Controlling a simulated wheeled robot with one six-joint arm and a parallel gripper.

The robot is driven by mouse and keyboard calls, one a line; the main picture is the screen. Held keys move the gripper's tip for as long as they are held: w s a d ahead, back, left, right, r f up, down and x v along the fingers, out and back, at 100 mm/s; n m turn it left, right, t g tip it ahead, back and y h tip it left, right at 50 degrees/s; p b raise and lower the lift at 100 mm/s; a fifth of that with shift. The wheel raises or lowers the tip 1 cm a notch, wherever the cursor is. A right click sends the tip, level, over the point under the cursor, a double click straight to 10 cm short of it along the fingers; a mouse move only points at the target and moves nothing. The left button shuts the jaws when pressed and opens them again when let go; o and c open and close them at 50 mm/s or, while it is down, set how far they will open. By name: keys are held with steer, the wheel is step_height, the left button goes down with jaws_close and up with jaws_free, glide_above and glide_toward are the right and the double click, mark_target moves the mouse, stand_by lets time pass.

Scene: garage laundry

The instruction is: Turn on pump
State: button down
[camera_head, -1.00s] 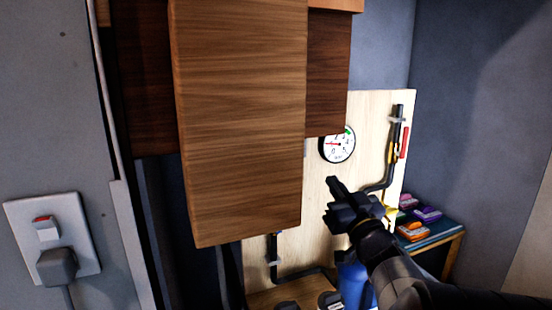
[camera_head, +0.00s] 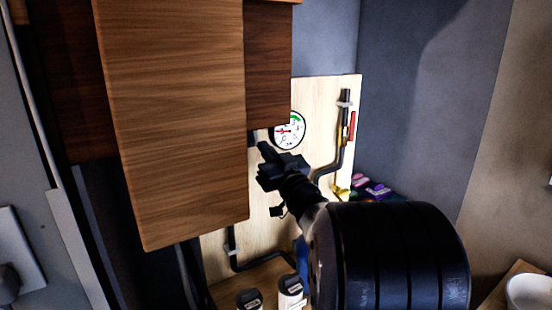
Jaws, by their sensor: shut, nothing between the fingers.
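My gripper (camera_head: 266,152) is shut and empty, in front of the light wooden panel and just below left of the round white gauge (camera_head: 288,131). I cannot tell whether it touches the panel. A black pipe (camera_head: 344,105) with a red handle (camera_head: 352,126) runs down the panel's right side. A blue body (camera_head: 302,253), possibly part of the pump, stands below the panel, mostly hidden by my arm. At the left edge, a wall socket plate (camera_head: 18,245) with a dark plug (camera_head: 8,284) is cut off; its switch is out of view.
A large wooden cabinet door (camera_head: 175,120) hangs close to my gripper's left. Colourful small items (camera_head: 372,188) lie behind my arm. A white bowl (camera_head: 528,292) sits at bottom right.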

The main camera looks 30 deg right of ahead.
steer(key=w, duration=0.3)
steer(key=w+p, duration=0.1)
steer(key=w, duration=0.1)
steer(key=shift+w+a+f, duration=0.1)
steer(key=shift+w+f, duration=0.25)
steer(key=shift+f, duration=0.05)
steer(key=b, duration=0.3)
steer(key=shift+w+f+t, duration=0.2)
steer(key=shift+w+t, duration=0.1)
steer(key=shift+t, duration=0.1)
